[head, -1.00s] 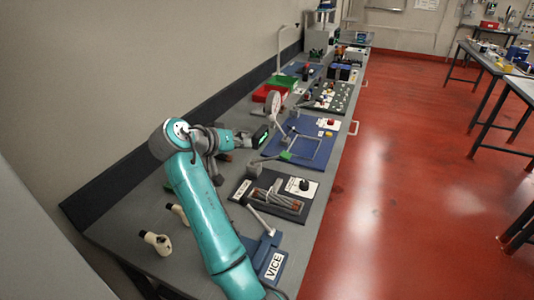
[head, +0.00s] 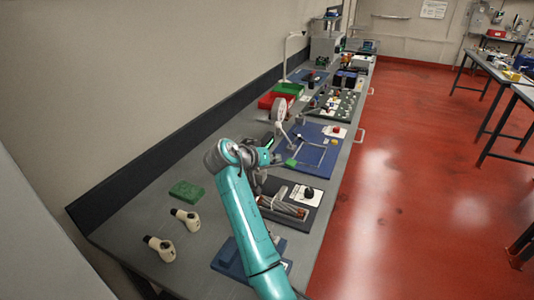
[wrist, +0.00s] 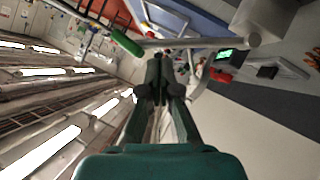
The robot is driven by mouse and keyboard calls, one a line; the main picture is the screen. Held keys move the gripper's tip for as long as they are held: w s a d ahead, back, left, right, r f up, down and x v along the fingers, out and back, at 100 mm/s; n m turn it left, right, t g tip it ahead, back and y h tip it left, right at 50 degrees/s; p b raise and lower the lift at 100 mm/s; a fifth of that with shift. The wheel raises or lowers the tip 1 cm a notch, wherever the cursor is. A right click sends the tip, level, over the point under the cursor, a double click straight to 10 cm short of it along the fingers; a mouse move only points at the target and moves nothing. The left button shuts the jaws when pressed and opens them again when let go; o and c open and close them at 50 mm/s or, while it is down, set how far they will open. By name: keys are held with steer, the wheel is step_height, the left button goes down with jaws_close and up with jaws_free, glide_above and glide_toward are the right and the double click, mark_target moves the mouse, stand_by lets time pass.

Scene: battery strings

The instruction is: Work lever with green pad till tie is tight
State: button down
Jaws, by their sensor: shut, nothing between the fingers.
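The lever's green pad (head: 291,162) shows in the head view at the near edge of a blue board (head: 318,157). In the wrist view the green pad (wrist: 126,42) sits at the left end of a pale metal bar (wrist: 190,43), which crosses just beyond my fingertips. My gripper (wrist: 157,62) is shut and empty, pointing toward the bar. I cannot tell whether it touches the bar. In the head view my gripper (head: 262,178) is partly hidden by my arm, left of the pad. I cannot make out the tie.
A dark tray with a reddish bundle (head: 283,206) lies nearer me. A green block (head: 186,190) and two cream-handled tools (head: 186,219) lie at left. Red (head: 270,100) and green (head: 288,89) bins stand farther back. A small green display (wrist: 225,54) shows in the wrist view.

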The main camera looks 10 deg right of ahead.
steer(key=shift+s+d+f, duration=0.1)
steer(key=shift+d+f, duration=0.2)
steer(key=shift+f, duration=0.15)
steer(key=shift+f, duration=0.1)
steer(key=shift+s+d+f, duration=0.15)
steer(key=shift+d+f, duration=0.05)
